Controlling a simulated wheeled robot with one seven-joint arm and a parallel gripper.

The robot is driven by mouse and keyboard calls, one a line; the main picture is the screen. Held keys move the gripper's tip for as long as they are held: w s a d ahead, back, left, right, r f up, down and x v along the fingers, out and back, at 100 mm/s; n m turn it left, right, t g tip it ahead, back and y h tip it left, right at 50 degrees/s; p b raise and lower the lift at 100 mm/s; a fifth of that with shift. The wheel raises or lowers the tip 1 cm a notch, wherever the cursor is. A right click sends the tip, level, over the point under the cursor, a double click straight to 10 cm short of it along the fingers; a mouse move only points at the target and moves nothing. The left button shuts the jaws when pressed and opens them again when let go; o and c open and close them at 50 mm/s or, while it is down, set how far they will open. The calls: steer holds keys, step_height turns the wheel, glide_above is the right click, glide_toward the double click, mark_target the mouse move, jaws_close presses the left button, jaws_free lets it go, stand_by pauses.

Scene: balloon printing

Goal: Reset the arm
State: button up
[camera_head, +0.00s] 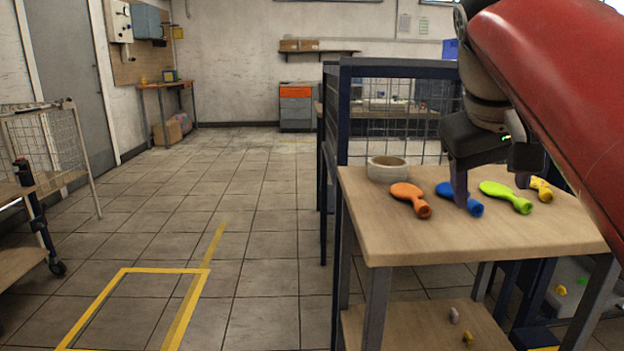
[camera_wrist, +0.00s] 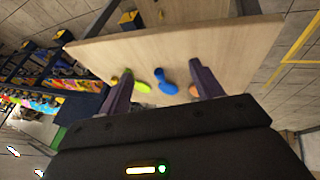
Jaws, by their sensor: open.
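My gripper (camera_head: 492,190) is open and empty, with its two dark fingers spread apart above the table. In the wrist view my gripper (camera_wrist: 162,70) has the table top between and beyond its fingers. Flat balloons lie on the wooden table (camera_head: 470,238): an orange one (camera_head: 409,197), a blue one (camera_head: 452,190), a green one (camera_head: 505,194) and a yellow one (camera_head: 542,189). The left finger partly hides the blue balloon. In the wrist view the blue balloon (camera_wrist: 166,82) lies between the fingers, with the green balloon (camera_wrist: 139,86) beside it.
A round whitish ring or bowl (camera_head: 387,168) stands at the table's back left. A dark mesh frame (camera_head: 390,130) rises behind the table. Small pieces lie on the lower shelf (camera_head: 420,327). A wire cart (camera_head: 45,150) stands at far left. The tiled floor between is clear.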

steer(key=s+a+f+y, duration=0.1)
steer(key=s+a+f, duration=0.1)
steer(key=f, duration=0.7)
steer(key=s+a+f+y, duration=0.1)
steer(key=s+f, duration=0.4)
steer(key=f, duration=0.5)
steer(key=s+a+f+t+y, duration=0.1)
steer(key=s+a+f, duration=0.2)
steer(key=f, duration=0.7)
steer(key=shift+s+a+y, duration=0.15)
steer(key=shift+a+y, duration=0.25)
steer(key=shift+a, duration=0.2)
steer(key=shift+r, duration=0.1)
